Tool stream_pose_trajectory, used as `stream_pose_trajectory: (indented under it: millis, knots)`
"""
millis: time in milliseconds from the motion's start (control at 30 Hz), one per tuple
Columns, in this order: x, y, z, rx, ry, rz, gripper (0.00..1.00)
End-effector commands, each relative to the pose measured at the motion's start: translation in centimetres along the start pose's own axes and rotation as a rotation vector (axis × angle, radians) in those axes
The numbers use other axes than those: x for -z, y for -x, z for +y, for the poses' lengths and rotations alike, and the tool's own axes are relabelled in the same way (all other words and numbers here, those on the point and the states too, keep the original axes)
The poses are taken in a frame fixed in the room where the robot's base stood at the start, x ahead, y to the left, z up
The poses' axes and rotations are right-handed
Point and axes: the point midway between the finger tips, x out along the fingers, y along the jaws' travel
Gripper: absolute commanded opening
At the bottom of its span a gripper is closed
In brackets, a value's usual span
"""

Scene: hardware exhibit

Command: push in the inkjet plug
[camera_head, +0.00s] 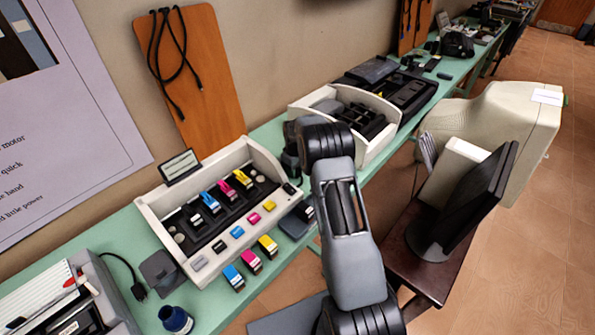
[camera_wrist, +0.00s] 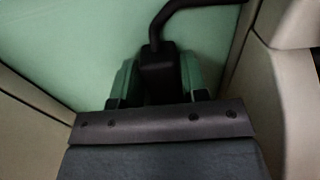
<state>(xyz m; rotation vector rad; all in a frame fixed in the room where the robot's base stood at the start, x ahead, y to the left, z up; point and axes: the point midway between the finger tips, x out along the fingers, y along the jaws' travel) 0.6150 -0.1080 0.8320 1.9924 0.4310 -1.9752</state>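The inkjet plug (camera_wrist: 158,70) is a black block with a thick black cord rising from it to the upper right in the wrist view. My gripper (camera_wrist: 158,88) has a greenish finger close against each side of the plug and looks shut on it. The plug's lower end is hidden by my gripper's dark plate. In the head view my wrist reaches down beside the right end of the open inkjet printer (camera_head: 146,207), which has coloured cartridges. My arm hides the plug and fingertips there, and no socket shows.
A second beige open machine (camera_head: 375,152) stands close to the right, leaving a narrow gap on the green table (camera_head: 270,133). Beige casings flank my gripper in the wrist view. A dark monitor (camera_head: 470,205) stands at right.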

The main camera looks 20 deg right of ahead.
Motion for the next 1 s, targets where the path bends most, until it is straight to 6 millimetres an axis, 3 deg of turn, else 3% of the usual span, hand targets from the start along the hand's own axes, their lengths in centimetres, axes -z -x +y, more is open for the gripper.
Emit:
stream_pose_trajectory:
  millis: [200,533,667,1000]
  knots:
    - [-0.1,-0.1,-0.1,0.002,0.001,-0.005,0.6]
    - [-0.2,0.6,0.0,0.002,0.0,-0.006,0.6]
    - [-0.2,2.5,0.1,0.001,0.0,-0.004,0.6]
    - [-0.1,9.4,0.1,0.0,-0.001,-0.002,0.6]
